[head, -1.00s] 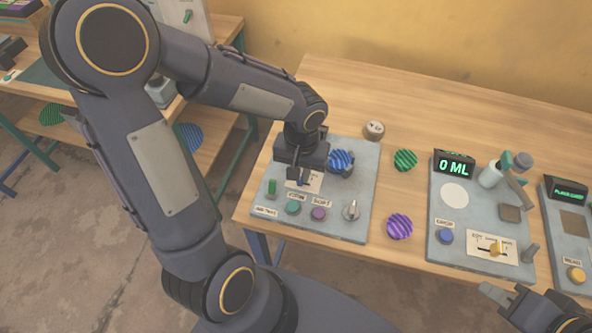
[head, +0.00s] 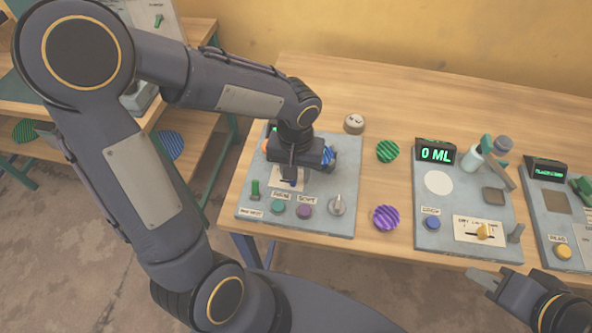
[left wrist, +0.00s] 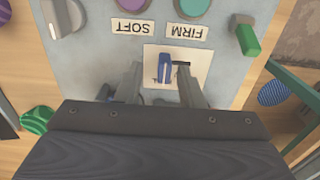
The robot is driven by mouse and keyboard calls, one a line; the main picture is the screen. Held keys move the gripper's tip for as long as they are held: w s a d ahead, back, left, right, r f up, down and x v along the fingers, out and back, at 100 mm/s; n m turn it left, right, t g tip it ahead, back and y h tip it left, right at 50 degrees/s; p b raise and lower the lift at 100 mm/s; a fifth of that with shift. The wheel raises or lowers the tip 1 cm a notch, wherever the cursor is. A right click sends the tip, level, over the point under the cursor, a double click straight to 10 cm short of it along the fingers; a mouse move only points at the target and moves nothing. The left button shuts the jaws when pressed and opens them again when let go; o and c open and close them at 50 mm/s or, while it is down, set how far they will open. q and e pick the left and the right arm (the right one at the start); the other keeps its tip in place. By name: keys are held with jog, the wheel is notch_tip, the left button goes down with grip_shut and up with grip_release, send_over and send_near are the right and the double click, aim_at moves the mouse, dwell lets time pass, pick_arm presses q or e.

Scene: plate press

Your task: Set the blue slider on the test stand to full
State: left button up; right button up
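The test stand (head: 338,228) is a grey panel on the wooden table. Its blue slider (left wrist: 164,68) sits on a pale plate, and in the left wrist view it stands upright between my left gripper's fingers. My left gripper (left wrist: 162,82) is open around the slider, with visible gaps; the right-hand finger is closer to it. In the head view the left gripper (head: 290,180) is low over the slider plate and partly hides the slider. My right gripper (head: 484,284) is off the table's front edge at the lower right; its finger gap is not clear.
The stand also has a green switch (head: 255,189), a teal button (head: 278,207), a purple button (head: 304,211) and a grey knob (head: 337,205). A striped purple disc (head: 386,217) and a striped green disc (head: 387,151) lie to the right, before the dispenser panel (head: 431,247).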

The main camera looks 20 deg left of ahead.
pick_arm(q)
notch_tip(320, 180, up, 7)
jog(key=shift+r, duration=0.2)
dwell(0.8)
jog(key=shift+s+a+r, duration=0.2)
jog(key=shift+s, duration=0.15)
jog(key=s+a+r+t+h, duration=0.1)
jog(key=s+t+h, duration=0.1)
jog(key=s, duration=0.4)
jog(key=s+a+r+t+h, duration=0.1)
jog(key=s+t, duration=0.2)
jog(key=s, duration=0.3)
jog(key=shift+a+r+m+t+h, duration=0.15)
jog(key=shift+r+m+t+h, duration=0.15)
jog(key=shift+r+m+h, duration=0.1)
